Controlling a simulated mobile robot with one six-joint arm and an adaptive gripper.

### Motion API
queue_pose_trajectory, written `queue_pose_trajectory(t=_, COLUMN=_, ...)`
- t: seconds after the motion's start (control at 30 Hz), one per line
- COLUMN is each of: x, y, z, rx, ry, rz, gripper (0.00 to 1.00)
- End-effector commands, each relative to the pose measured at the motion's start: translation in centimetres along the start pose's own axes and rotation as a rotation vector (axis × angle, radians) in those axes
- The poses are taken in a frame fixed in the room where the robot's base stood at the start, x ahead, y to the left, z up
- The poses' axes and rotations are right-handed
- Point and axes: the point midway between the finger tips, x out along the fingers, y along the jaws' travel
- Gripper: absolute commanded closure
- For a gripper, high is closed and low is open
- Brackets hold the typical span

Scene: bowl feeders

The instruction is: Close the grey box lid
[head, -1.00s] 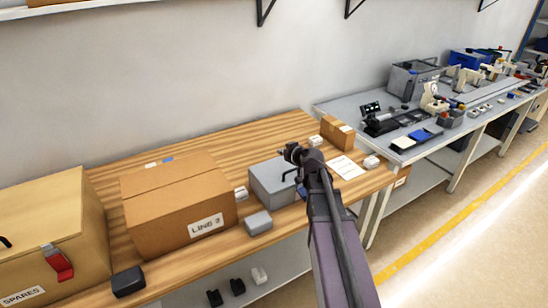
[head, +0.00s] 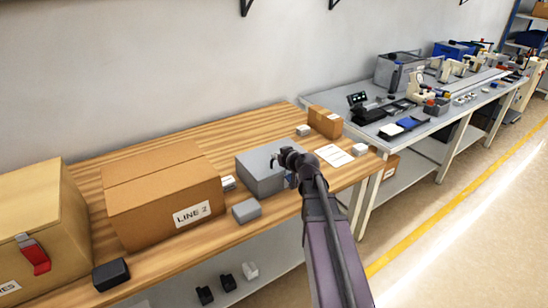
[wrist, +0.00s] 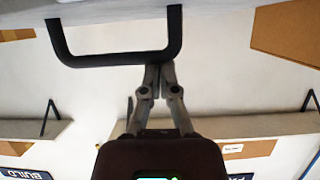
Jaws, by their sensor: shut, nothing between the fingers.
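The grey box (head: 262,178) stands near the front edge of the wooden bench in the head view. Its top looks flat and covered, but I cannot tell whether the lid is fully down. My gripper (head: 283,158) is over the right part of the box and hides some of it. In the wrist view my gripper (wrist: 158,72) has its fingertips together, with nothing between them. A black U-shaped bar (wrist: 115,60) shows just beyond the fingertips there. I cannot tell whether they touch it or what it is fixed to.
A "LINE 2" carton (head: 165,195) and a small grey block (head: 246,210) stand left of the box. A small carton (head: 325,121) and a white sheet (head: 334,155) lie to the right. Bare wood (head: 225,140) shows behind the box.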

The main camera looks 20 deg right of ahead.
Motion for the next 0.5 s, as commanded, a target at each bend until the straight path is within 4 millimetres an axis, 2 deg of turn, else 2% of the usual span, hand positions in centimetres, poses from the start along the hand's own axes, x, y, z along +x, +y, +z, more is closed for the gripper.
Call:
queue_pose_trajectory(t=0.03, x=-0.40, y=-0.26, z=1.11, rx=-0.016, ry=-0.024, rz=-0.008, gripper=1.00)
queue_pose_trajectory(t=0.5, x=-0.58, y=-0.32, z=1.44, rx=-0.016, ry=-0.024, rz=-0.007, gripper=1.00)
